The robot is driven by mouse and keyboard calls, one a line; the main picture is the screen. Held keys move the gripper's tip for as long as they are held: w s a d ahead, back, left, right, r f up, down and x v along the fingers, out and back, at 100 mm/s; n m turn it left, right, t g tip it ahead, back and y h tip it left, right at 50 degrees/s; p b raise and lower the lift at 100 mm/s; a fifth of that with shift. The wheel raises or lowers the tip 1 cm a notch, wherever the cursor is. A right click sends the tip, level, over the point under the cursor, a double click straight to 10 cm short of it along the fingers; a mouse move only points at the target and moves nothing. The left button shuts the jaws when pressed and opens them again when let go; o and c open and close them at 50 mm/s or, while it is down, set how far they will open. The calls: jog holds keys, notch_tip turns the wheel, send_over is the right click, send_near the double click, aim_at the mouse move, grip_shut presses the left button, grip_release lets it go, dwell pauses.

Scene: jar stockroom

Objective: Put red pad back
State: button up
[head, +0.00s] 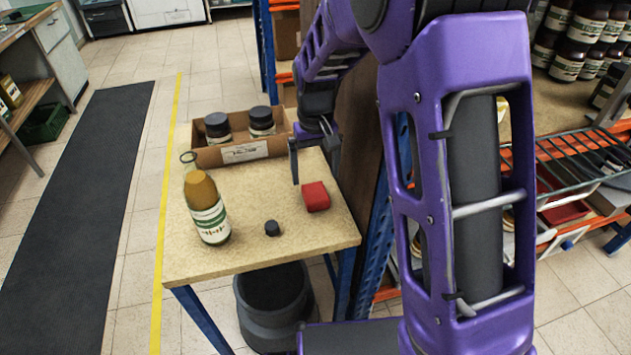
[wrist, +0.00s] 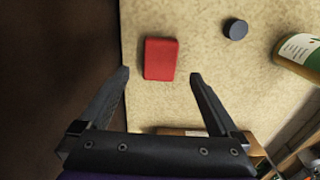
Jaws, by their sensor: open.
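The red pad (head: 316,197) lies flat on the small wooden-topped table (head: 270,252), near its right side. In the wrist view the red pad (wrist: 160,59) lies just beyond and between my fingertips, not between the fingers. My gripper (head: 310,160) is above the table, behind the pad in the head view, with fingers pointing down. In the wrist view my gripper (wrist: 160,76) is open and empty, its two fingers spread wider than the pad.
A bottle (head: 208,210) with yellow-brown contents stands at the table's left. A small dark cap (head: 272,228) lies near the front. A cardboard box (head: 236,152) with two dark-lidded jars is at the back. A dark bin (head: 272,300) stands below. Blue-and-orange shelving is at right.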

aim_at(315, 193)
notch_tip(315, 193, up, 7)
jog(key=shift+f+p, duration=0.15)
jog(key=shift+p, duration=0.2)
